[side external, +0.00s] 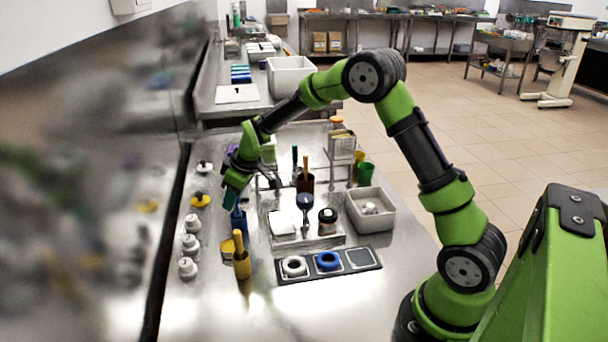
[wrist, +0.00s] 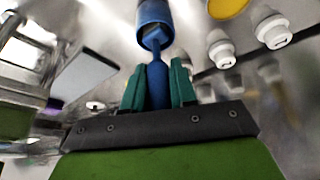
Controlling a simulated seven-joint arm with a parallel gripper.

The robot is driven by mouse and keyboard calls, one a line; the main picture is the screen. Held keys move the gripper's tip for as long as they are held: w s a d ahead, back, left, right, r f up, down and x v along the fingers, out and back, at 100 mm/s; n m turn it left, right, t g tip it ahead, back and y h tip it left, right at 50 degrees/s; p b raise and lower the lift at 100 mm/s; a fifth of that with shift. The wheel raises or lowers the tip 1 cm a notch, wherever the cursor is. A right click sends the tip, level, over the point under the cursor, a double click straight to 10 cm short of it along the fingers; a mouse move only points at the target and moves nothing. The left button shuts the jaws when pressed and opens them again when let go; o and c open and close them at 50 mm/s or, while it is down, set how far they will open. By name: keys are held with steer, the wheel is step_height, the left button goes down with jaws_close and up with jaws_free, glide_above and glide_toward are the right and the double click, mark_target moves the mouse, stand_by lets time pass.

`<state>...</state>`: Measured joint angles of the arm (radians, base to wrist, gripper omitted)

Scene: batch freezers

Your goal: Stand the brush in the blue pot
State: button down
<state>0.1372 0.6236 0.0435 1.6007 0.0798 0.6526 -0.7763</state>
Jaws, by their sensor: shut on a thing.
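My gripper (wrist: 158,88) is shut on the blue brush (wrist: 157,80), with one teal finger on each side of its handle. In the side view my gripper (side external: 233,198) points down, right above the blue pot (side external: 239,222). The blue pot (wrist: 153,14) also shows at the top of the wrist view, its mouth facing my gripper. The brush's far end lines up with that mouth and overlaps it. I cannot tell how deep it is inside. In the side view the brush is mostly hidden by my fingers.
A yellow pot with a yellow brush (side external: 241,262) stands just in front of the blue pot. White-capped bottles (side external: 190,244) line the left side. A tray (side external: 283,241) and a brown pot (side external: 304,183) stand to the right. A rack with ring-shaped items (side external: 361,258) lies at the front right.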

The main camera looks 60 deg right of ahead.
steer(key=shift+f, duration=0.35)
steer(key=shift+c, duration=1.7)
jaws_free()
steer(key=shift+r, duration=3.5)
